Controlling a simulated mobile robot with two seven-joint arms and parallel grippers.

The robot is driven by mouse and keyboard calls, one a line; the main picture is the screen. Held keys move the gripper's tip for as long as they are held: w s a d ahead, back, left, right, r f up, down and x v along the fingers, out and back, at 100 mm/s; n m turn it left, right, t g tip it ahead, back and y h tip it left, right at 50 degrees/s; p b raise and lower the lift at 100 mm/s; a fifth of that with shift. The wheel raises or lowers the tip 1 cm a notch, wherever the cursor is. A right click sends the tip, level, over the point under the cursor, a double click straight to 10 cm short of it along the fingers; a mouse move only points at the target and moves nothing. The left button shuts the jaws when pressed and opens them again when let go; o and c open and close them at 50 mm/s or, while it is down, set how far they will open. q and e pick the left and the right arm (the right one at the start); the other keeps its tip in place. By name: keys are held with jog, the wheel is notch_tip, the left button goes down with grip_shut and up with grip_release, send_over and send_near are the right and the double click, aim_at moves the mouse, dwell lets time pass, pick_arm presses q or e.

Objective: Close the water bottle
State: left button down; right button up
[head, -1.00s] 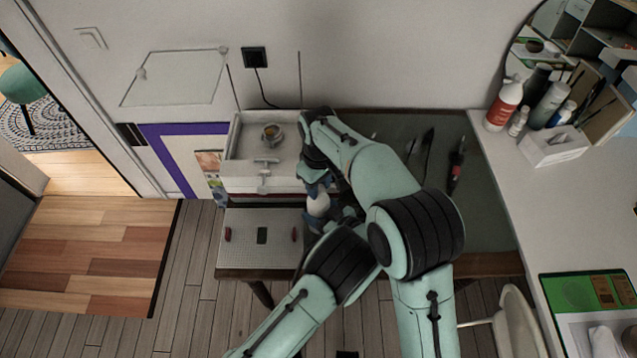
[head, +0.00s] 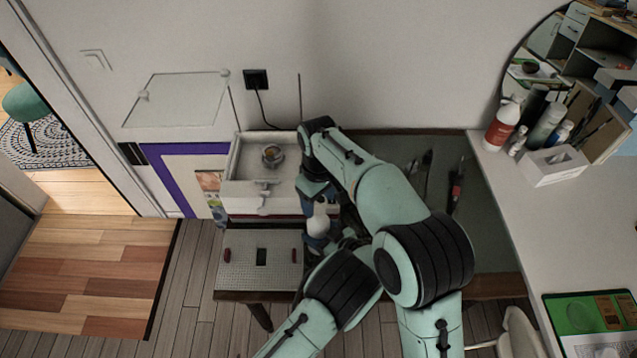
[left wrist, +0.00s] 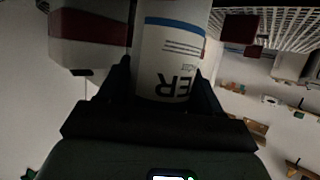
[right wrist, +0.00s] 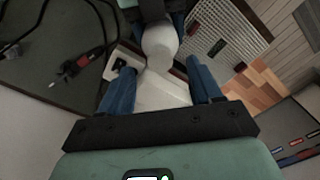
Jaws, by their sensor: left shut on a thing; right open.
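The water bottle (head: 319,224) is white and seems roughly upright at the table's near side. My left gripper (left wrist: 165,88) is shut on its body, and dark printed letters show on the bottle (left wrist: 170,45) in the left wrist view. My right gripper (head: 315,190) is just above the bottle, with its blue fingers open.
A white open box (head: 236,170) with a small metal cup (head: 272,155) in it stands behind and left. A perforated grey plate (head: 235,278) lies left of the bottle. Dark tools, one with red (head: 456,188), lie on the table to the right. A white counter (head: 530,215) runs along the right.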

notch_tip(320, 180, up, 9)
dwell(0.3)
pick_arm(q)
jog(key=shift+c, duration=0.6)
grip_release()
jog(key=shift+r, duration=0.1)
pick_arm(e)
jog(key=shift+s+d, duration=0.1)
